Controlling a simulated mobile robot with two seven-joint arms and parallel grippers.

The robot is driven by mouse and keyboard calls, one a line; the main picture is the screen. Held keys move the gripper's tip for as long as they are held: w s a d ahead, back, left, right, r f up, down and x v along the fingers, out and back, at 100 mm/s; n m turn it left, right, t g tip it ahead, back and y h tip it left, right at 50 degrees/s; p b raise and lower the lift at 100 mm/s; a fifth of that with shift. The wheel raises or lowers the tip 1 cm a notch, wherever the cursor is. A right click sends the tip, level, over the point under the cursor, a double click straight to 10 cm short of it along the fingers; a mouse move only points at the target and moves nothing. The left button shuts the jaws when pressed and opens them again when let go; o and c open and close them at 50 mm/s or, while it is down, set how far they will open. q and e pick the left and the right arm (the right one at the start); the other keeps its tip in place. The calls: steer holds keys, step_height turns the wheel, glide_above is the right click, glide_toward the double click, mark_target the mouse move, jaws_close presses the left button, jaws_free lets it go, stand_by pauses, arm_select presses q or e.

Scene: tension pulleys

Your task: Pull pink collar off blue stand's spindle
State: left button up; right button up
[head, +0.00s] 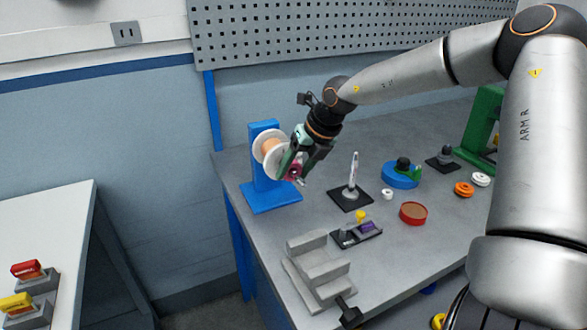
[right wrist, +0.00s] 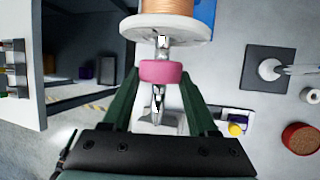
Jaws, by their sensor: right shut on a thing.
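The blue stand (head: 264,190) is at the table's left back corner. It carries a spool (head: 268,150) with pale flanges and an orange-tan winding. The pink collar (head: 294,170) is on the spindle in front of the spool. In the right wrist view the collar (right wrist: 161,72) sits around the metal spindle (right wrist: 158,97), apart from the pale flange (right wrist: 166,28). The spindle's end sticks out past the collar toward my palm. My right gripper (right wrist: 160,75) is shut on the collar, one green finger on each side. My left gripper is not in view.
A grey stepped block (head: 318,270) stands at the front edge. A black base with an upright pin (head: 351,180), a red round dish (head: 413,213), a blue round piece (head: 400,176) and small rings lie to the right. A pegboard (head: 340,28) is behind the table.

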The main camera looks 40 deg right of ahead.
mark_target(305, 184)
steer(key=shift+s+a, duration=0.15)
steer(key=shift+s, duration=0.4)
stand_by(0.6)
steer(key=shift+b, duration=0.45)
steer(key=shift+s+a+b, duration=0.3)
steer(key=shift+s, duration=0.55)
steer(key=shift+s+a+b, duration=0.25)
steer(key=shift+s+b, duration=0.05)
steer(key=shift+s, duration=0.55)
steer(key=shift+b, duration=0.3)
steer(key=shift+s+a, duration=0.1)
steer(key=shift+s, duration=0.2)
steer(key=shift+s+a+b, duration=0.25)
steer(key=shift+s+b, duration=0.1)
steer(key=shift+s, duration=0.35)
steer(key=shift+s+a+b, duration=0.2)
steer(key=shift+s+b, duration=0.15)
steer(key=shift+s, duration=0.3)
